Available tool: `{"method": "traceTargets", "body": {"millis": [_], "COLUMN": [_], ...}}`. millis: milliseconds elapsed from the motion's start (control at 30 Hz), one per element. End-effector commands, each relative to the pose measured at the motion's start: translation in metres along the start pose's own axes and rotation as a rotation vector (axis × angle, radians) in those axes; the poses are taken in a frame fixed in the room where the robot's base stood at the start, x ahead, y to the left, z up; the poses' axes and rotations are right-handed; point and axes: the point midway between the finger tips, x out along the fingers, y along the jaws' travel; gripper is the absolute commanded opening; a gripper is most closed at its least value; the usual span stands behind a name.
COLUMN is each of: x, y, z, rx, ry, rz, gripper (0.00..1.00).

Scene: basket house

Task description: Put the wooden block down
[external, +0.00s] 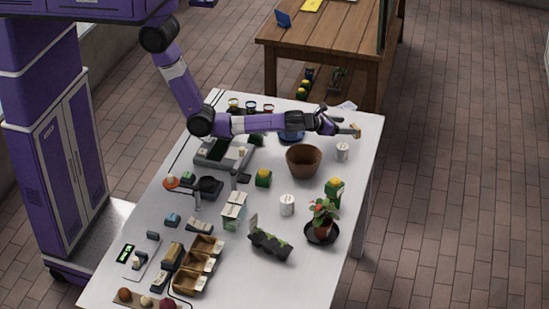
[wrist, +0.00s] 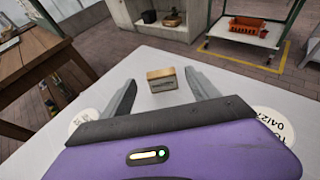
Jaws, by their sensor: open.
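The wooden block (wrist: 162,80) is a small tan block with a dark printed front face. In the wrist view it stands on the white table between and just beyond my open fingers, with clear gaps on both sides. My gripper (wrist: 158,98) is open around the near side of the block and does not touch it. In the external view my gripper (external: 342,127) is over the far right edge of the table, and the block (external: 356,131) shows small at its tips. The exact contact under the block is hard to see there.
A brown pot (external: 303,161) and a white labelled cup (external: 342,151) stand close to my gripper. A plant (external: 322,217), several trays and jars fill the nearer table (external: 340,275). The table's far edge is just past the block. A wooden table (external: 340,35) stands behind.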

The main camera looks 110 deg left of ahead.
Motion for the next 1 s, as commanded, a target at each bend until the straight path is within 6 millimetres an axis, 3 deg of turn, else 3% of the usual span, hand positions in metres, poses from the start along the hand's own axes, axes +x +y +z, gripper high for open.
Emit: {"method": "traceTargets", "body": {"millis": [200,400,1000], "x": [-0.045,-0.07,-0.076], "y": [0.0,0.0,0.0], "z": [0.0,0.0,0.0], "rx": [0.001,0.001,0.0], "ry": [-0.001,0.0,0.0], "rz": [-0.002,-0.001,0.0], "gripper": [0.7,0.7,0.7]}}
